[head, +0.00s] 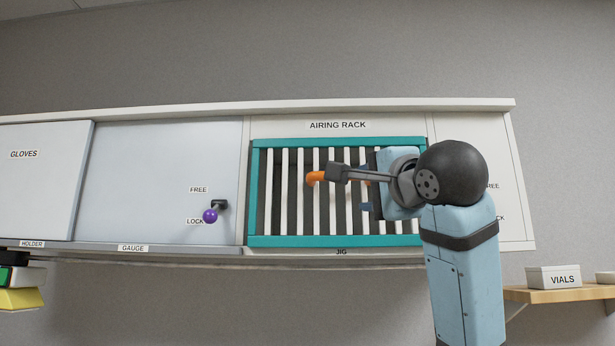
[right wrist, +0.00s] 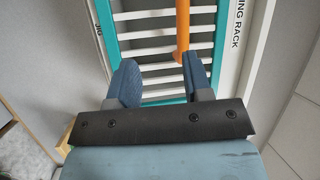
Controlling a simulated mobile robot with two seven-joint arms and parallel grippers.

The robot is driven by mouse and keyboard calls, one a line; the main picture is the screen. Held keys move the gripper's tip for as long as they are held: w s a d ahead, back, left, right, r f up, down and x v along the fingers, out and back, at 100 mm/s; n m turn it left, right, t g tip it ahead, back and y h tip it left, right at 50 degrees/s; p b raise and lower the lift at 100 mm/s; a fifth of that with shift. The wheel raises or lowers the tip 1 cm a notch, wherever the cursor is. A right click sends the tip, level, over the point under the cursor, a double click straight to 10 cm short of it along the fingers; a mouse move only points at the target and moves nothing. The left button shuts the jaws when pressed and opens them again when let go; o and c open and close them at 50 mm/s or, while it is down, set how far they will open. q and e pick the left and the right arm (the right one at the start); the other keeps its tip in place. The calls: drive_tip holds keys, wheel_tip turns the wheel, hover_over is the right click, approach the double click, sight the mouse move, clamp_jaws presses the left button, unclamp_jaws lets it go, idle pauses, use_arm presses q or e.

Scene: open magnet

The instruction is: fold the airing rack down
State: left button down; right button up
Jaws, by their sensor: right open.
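The airing rack (head: 283,241) is a teal frame with white slats, standing upright and flush in the wall unit under its label. An orange bar (head: 316,177) lies across its front, partly hidden by my right wrist parts. My right gripper (head: 368,184) is open in front of the rack's right half. In the right wrist view, the orange bar (right wrist: 183,25) reaches toward the gap between the open fingers (right wrist: 160,65), close to the right finger. I cannot tell whether they touch. The rack's teal frame (right wrist: 107,30) shows behind. My left gripper is out of view.
A purple knob (head: 210,216) sits by the LOCK label on the panel left of the rack. Right of the rack, FREE and LOCK labels are partly hidden by my right arm. A VIALS box (head: 553,278) stands on a wooden shelf (head: 560,294) at lower right.

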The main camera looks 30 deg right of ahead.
wheel_tip(320, 180, up, 3)
drive_tip(key=s+m, duration=0.1)
drive_tip(key=s, duration=0.1)
drive_tip(key=p, duration=0.5)
approach(341, 187)
drive_tip(key=w, duration=0.1)
drive_tip(key=w+a+r, duration=0.1)
drive_tip(key=w, duration=0.1)
drive_tip(key=w+r, duration=0.1)
drive_tip(key=w, duration=0.1)
drive_tip(key=shift+w+a+r, duration=0.15)
drive_tip(key=shift+a+r, duration=0.05)
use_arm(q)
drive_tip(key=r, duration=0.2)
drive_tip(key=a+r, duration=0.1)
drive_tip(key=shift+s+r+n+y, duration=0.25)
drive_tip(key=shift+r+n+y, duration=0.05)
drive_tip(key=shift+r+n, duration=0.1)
use_arm(e)
drive_tip(key=shift+w, duration=0.35)
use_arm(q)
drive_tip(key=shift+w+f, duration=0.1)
use_arm(e)
drive_tip(key=shift+c, duration=0.3)
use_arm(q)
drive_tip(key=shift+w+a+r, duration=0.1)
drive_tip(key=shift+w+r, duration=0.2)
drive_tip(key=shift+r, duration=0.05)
use_arm(e)
clamp_jaws()
